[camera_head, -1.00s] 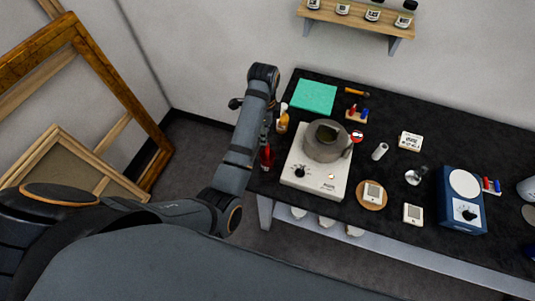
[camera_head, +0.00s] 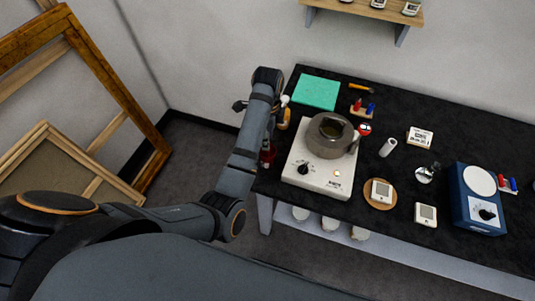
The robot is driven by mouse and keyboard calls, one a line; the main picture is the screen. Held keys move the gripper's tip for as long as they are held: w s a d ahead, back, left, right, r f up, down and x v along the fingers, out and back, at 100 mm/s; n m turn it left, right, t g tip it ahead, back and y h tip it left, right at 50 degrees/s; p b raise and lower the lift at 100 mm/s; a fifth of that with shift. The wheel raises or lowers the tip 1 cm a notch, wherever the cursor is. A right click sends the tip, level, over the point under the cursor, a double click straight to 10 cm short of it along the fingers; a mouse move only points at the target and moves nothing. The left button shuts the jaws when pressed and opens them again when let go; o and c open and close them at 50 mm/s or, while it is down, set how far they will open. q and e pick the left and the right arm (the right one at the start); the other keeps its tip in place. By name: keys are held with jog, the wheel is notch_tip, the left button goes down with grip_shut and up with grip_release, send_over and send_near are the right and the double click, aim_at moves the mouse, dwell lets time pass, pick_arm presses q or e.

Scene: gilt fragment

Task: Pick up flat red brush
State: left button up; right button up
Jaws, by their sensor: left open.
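I cannot clearly make out a flat red brush. A dark red object (camera_head: 267,151) stands at the table's left end, partly hidden by my left forearm; its shape is unclear. A small red piece (camera_head: 358,104) stands beside a blue one on a little wooden holder towards the back. My left gripper (camera_head: 240,105) is at the upper end of my left arm, mostly hidden behind the forearm, open, and no object shows in it. It appears above the table's left end. My right gripper is not in view.
The black table (camera_head: 450,130) carries a white hot plate (camera_head: 317,184) with a grey pot (camera_head: 331,134), a teal pad (camera_head: 316,92), an orange-handled tool (camera_head: 362,88) and a blue device (camera_head: 478,198). A wall shelf (camera_head: 365,13) hangs above. Wooden frames (camera_head: 104,94) lean at left.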

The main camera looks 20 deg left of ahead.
pick_arm(q)
notch_tip(320, 180, down, 2)
jog(key=shift+f, duration=0.5)
grip_shut()
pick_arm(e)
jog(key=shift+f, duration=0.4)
pick_arm(q)
jog(key=shift+r+p, duration=0.15)
jog(key=shift+p, duration=0.25)
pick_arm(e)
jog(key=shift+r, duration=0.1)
